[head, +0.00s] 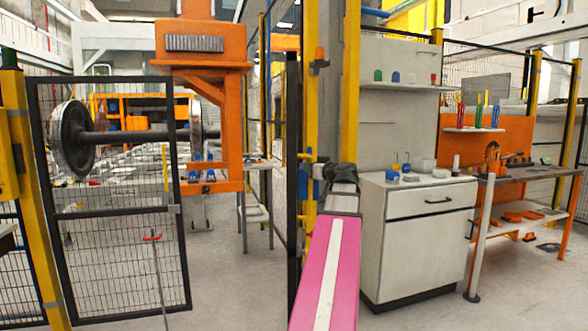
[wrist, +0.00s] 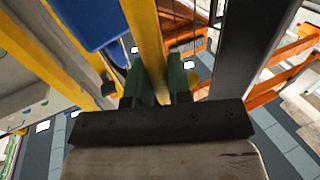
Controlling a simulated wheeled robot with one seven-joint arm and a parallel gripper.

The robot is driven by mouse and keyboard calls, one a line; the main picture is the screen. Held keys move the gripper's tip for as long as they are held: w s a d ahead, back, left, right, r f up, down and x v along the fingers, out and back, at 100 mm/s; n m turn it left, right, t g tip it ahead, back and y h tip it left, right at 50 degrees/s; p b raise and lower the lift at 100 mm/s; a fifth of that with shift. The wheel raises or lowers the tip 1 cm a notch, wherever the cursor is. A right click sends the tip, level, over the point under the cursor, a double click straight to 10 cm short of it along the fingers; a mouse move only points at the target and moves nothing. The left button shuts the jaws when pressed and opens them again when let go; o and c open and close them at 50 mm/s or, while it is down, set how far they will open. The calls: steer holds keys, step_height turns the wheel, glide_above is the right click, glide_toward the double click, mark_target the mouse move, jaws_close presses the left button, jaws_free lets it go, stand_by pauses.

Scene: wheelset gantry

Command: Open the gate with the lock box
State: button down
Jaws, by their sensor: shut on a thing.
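My gripper (head: 326,180) is at the end of my pink arm, at the yellow posts in the middle of the head view. In the wrist view its green fingers (wrist: 158,84) are shut on a yellow bar (wrist: 145,45) that runs between them. A blue box-like part (wrist: 92,22) is beside the bar; a small blue part also shows left of my gripper in the head view (head: 304,170). I cannot tell which part is the lock box. A black-framed mesh gate panel (head: 110,200) stands at the left. A black upright (head: 292,180) stands just left of my gripper.
A white cabinet (head: 418,240) is close on the right, with an orange workbench (head: 515,215) beyond. An orange gantry frame (head: 229,120) and a wheelset (head: 75,138) are at the left. A red-handled stick (head: 155,262) stands before the mesh panel. Floor between panel and posts is clear.

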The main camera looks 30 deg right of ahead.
steer(key=s+d+n+g+y, duration=0.1)
steer(key=s+d+n+y, duration=0.1)
steer(key=d, duration=1.3)
steer(key=s+d+n+y, duration=0.2)
steer(key=s+d+y, duration=0.2)
steer(key=d, duration=1)
steer(key=s, duration=0.3)
steer(key=shift+d+g, duration=0.35)
steer(key=shift+g, duration=0.05)
steer(key=c, duration=1.1)
jaws_free()
steer(key=shift+w, duration=0.1)
steer(key=shift+a, duration=0.1)
steer(key=v, duration=1.1)
